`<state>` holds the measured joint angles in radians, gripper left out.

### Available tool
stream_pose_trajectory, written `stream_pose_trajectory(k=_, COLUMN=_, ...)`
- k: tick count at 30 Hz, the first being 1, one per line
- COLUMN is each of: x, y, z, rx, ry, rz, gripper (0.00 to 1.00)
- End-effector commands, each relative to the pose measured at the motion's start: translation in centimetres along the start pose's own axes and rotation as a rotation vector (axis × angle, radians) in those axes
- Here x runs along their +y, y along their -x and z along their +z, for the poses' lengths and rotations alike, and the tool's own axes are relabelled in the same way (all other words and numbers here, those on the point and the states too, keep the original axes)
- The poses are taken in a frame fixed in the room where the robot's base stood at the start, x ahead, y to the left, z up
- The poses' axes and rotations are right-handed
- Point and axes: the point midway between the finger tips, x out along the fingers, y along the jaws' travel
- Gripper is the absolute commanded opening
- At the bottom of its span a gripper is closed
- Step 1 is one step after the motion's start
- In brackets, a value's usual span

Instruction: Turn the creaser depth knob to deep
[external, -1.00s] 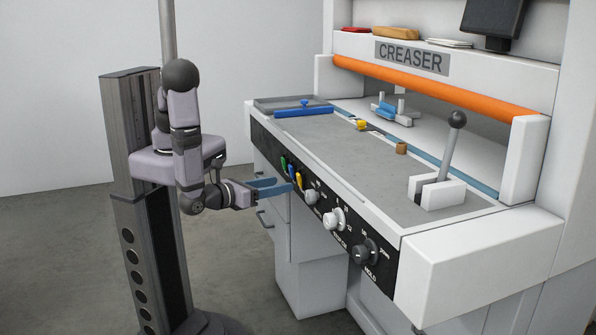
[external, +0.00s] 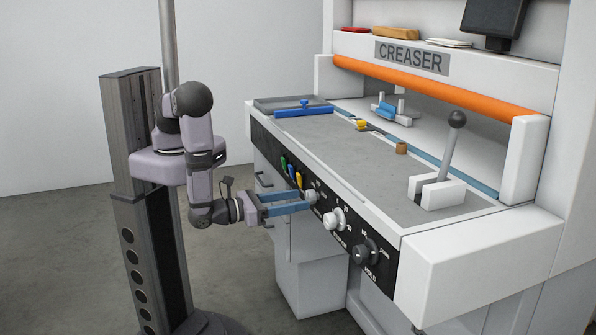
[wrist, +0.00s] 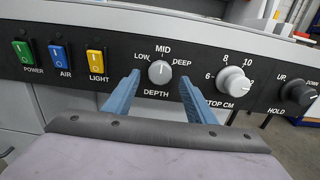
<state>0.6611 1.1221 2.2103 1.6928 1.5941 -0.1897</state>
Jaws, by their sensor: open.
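The depth knob (wrist: 159,72) is a small grey dial on the black front panel of the creaser (external: 410,57). In the wrist view its labels read LOW, MID and DEEP, and its white mark points up, toward MID. My gripper (wrist: 159,84) has two blue fingers, open, one on each side of the knob with gaps between. In the external view the gripper (external: 308,202) reaches the panel, its fingertips at the depth knob (external: 312,196). Whether the fingertips are level with the knob in depth is hard to tell.
The larger white stop knob (wrist: 233,82) sits just right of the right finger. The dark hold knob (wrist: 300,95) is farther right. Green power (wrist: 24,50), blue air (wrist: 60,54) and yellow light (wrist: 96,60) switches are to the left.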

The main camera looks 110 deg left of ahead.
Motion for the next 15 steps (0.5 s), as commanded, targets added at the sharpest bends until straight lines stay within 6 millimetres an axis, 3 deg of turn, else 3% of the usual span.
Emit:
stream_pose_trajectory(k=6, x=0.1, y=-2.0, z=0.1, rx=-0.001, ry=-0.001, rz=0.003, gripper=0.51)
stream_pose_trajectory(k=15, x=0.0, y=-2.6, z=0.0, rx=-0.001, ry=0.000, rz=0.000, gripper=0.51)
